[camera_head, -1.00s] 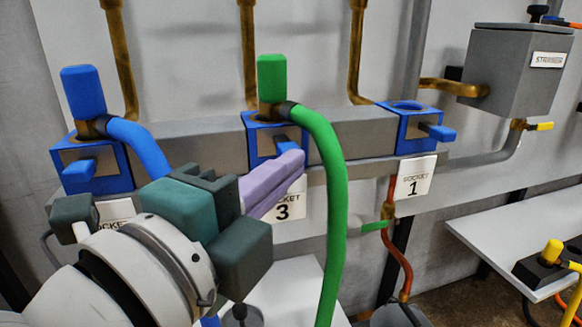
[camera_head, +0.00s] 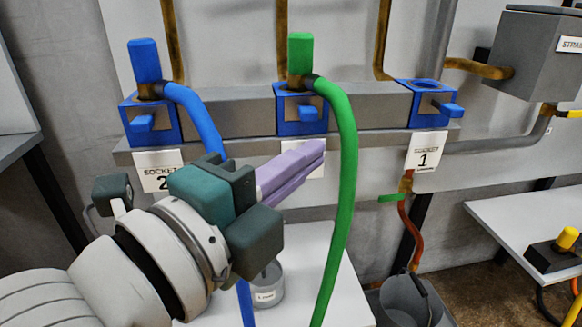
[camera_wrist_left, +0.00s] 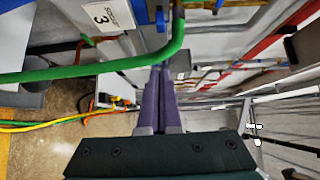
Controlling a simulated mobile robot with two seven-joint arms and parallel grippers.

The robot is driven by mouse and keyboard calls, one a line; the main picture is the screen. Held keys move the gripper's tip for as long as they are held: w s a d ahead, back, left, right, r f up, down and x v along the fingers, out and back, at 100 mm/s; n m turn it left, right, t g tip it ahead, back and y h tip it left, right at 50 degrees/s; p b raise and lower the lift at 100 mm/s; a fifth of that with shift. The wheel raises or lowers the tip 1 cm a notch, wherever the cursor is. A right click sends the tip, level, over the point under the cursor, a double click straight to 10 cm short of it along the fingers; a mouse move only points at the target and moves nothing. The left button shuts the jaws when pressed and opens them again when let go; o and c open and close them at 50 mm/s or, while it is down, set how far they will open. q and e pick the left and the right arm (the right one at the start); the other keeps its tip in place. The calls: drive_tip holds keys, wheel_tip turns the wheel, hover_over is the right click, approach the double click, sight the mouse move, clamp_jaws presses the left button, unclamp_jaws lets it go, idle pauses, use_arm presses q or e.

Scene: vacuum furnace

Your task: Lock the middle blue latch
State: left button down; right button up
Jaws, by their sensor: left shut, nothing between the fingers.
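The middle blue latch (camera_head: 308,112) sticks out from the front of the middle blue socket block (camera_head: 290,127), which has a green plug (camera_head: 300,55) in it. A blue part of a socket shows at the top of the left wrist view (camera_wrist_left: 160,20). My left gripper (camera_head: 318,152) has long purple fingers, shut and empty. Its tips are a little below the latch, apart from it, in front of the socket 3 label, which they mostly hide. In the left wrist view the fingers (camera_wrist_left: 160,72) lie together. My right gripper is not in view.
The green hose (camera_head: 345,180) hangs just right of my fingertips. A blue plug (camera_head: 145,60) with a blue hose sits in the left block, and the right block (camera_head: 412,105) has no plug. A white table (camera_head: 310,265) and grey bucket (camera_head: 405,300) stand below.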

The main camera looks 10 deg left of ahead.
use_arm(q)
drive_tip(key=a+v, duration=0.1)
drive_tip(key=v, duration=0.6)
drive_tip(key=shift+w+r+p, duration=0.15)
drive_tip(key=shift+r+p, duration=0.15)
drive_tip(key=shift+p, duration=0.1)
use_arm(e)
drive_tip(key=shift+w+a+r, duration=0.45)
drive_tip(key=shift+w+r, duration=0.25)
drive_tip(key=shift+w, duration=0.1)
use_arm(q)
drive_tip(key=s+a+r+n+g+y+p, duration=0.4)
drive_tip(key=s+a+r+n+g+p, duration=0.3)
drive_tip(key=n+p, duration=0.55)
drive_tip(key=s+a+r+n+g+y+p, duration=0.45)
drive_tip(key=s+r+n+p, duration=0.35)
drive_tip(key=p, duration=0.7)
wheel_tip(320, 180, up, 37)
drive_tip(key=p, duration=3.6)
drive_tip(key=shift+w+f+n+g, duration=0.15)
drive_tip(key=shift+w+n+g, duration=0.1)
drive_tip(key=shift+n+g, duration=0.2)
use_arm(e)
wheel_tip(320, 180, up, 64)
